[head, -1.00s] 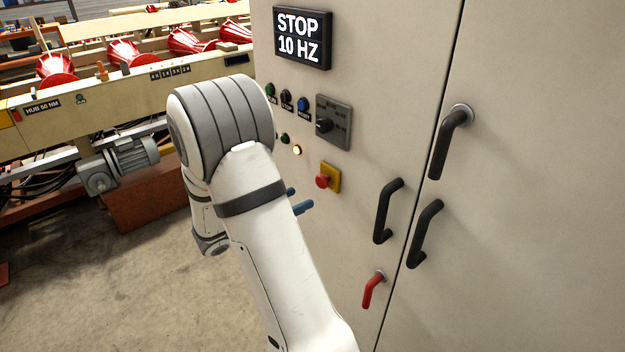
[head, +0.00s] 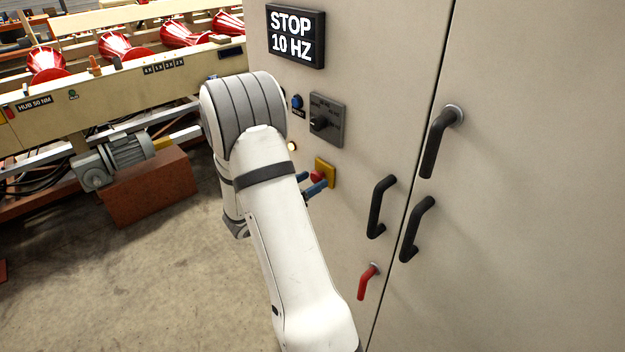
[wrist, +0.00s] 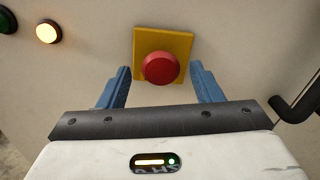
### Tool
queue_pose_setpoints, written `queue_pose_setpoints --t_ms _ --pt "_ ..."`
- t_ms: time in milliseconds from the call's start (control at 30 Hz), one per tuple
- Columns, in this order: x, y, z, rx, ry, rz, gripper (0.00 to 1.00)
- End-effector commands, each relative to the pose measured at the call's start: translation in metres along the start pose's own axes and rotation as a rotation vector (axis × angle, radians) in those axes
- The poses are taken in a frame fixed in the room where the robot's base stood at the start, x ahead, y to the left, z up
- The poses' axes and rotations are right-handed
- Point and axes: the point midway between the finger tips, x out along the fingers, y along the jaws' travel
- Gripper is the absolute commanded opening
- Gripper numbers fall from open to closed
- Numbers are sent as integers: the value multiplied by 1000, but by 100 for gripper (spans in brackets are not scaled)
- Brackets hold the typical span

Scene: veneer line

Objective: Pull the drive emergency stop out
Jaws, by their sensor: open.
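The drive emergency stop is a red mushroom button (head: 317,176) on a yellow square plate (head: 329,170) on the cabinet front. In the wrist view the red button (wrist: 160,68) sits between and a little beyond the two blue fingers of my gripper (wrist: 161,78), with the yellow plate (wrist: 178,42) behind it. The fingers stand apart, one on each side, with a gap to the button. My gripper (head: 311,184) also shows at the button in the head view, its body largely hidden behind my arm.
The cabinet (head: 530,200) has black handles (head: 381,205) and a red lever (head: 366,282) to the right of and below the button. A rotary selector (head: 319,122) and a lit lamp (wrist: 47,33) are near. A display (head: 295,35) reads STOP 10 HZ. Open floor (head: 120,280) lies left.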

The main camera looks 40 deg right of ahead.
Motion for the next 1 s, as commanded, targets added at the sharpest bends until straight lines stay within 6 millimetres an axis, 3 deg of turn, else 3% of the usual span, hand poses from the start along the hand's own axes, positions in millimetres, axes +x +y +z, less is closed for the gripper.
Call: queue_pose_setpoints --t_ms 733,1000 --pt "-1 1 1 2 -1 2 1" --pt "-11 2 -1 4 -2 6 0"
